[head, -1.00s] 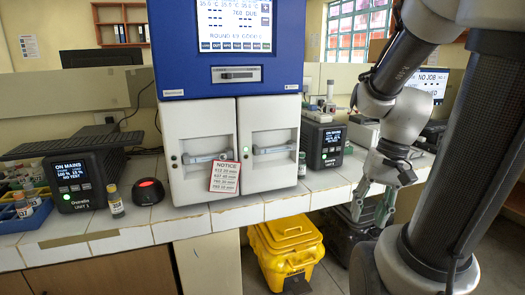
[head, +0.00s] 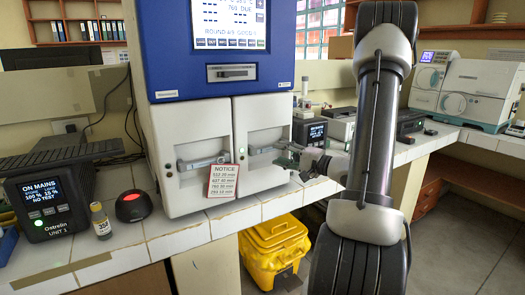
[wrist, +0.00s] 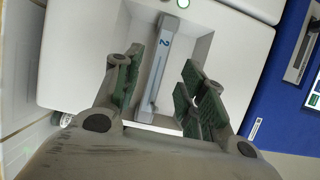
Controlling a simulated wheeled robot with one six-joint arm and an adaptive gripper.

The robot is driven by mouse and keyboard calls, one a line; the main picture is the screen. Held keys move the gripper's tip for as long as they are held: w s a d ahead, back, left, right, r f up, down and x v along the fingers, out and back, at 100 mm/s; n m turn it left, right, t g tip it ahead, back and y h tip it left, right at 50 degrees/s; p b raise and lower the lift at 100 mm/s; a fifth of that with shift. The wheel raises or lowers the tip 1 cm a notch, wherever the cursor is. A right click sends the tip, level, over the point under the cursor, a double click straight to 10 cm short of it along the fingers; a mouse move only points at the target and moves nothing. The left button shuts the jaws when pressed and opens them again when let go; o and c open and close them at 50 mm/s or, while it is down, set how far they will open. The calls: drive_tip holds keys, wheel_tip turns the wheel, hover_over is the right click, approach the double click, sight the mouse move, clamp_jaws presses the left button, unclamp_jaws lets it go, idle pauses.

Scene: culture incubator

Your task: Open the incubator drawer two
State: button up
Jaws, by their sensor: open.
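The incubator (head: 190,45) is a blue and white cabinet with two white drawer fronts side by side. Drawer two (head: 264,168) is the right one and looks shut. Its grey bar handle (head: 268,148) sits in a recess. In the wrist view, the handle (wrist: 160,72) carries a blue "2" and runs lengthwise between my fingers. My gripper (head: 296,153) is open, just right of and in front of the handle. In the wrist view, the green-padded fingers of my gripper (wrist: 164,68) lie either side of the bar. I see no contact, and the depth gap is unclear.
The left drawer (head: 186,190) is shut. A notice card (head: 223,181) stands before the drawers. A red-topped device (head: 132,203), a vial (head: 100,221) and a black power unit (head: 45,203) are on the left counter. A yellow bin (head: 274,245) is below.

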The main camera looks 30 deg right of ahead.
sight(267, 150)
drive_tip(key=x, duration=0.7)
clamp_jaws()
